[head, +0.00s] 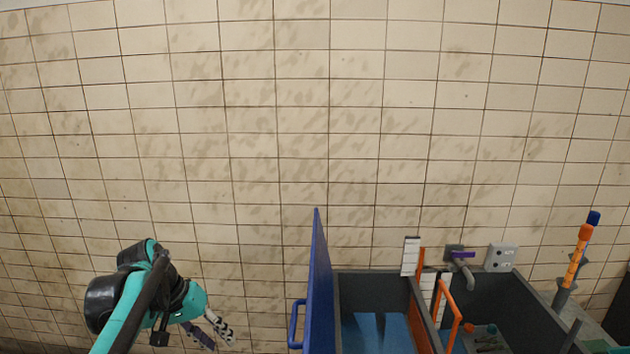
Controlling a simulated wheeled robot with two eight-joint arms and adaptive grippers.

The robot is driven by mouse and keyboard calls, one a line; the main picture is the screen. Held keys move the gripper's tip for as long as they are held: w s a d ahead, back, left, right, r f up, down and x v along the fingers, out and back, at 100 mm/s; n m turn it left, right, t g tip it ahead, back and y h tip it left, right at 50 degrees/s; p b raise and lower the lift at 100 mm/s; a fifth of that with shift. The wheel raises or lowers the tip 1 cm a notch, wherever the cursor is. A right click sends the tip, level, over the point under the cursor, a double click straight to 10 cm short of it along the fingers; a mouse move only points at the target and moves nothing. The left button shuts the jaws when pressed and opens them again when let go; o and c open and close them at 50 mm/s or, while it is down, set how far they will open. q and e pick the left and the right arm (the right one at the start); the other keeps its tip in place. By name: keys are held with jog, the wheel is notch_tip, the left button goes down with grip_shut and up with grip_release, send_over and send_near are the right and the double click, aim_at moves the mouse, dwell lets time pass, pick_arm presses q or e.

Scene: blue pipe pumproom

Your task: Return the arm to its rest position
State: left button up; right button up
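My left arm is teal and black and comes in at the lower left of the head view. Its gripper (216,340) points down and to the right, near the bottom edge. Its two fingers, one pale with dark marks and one darker, stand apart with a gap between them. Nothing shows between them. The gripper is left of the blue panel and clear of it. My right gripper is not in view.
A blue upright panel (320,285) with a blue handle (295,325) stands beside a dark grey open box (370,282). Further right are another dark box, an orange rail (447,304), a grey wall box (501,258) and an orange-and-blue rod (577,258). The tiled wall (270,150) is bare.

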pick_arm(q)
jog(key=s+d+f+t+y+b, duration=0.1)
jog(key=s+f+b, duration=0.3)
jog(key=s+f, duration=0.4)
jog(key=s+d+f+t+y+b, duration=0.2)
jog(key=s+f+t+y+b, duration=0.1)
jog(key=s+f, duration=0.5)
notch_tip(320, 180, down, 2)
jog(key=shift+s+d+m+t+b, duration=0.2)
jog(key=shift+s+m+t+b, duration=0.15)
jog(key=shift+t, duration=0.25)
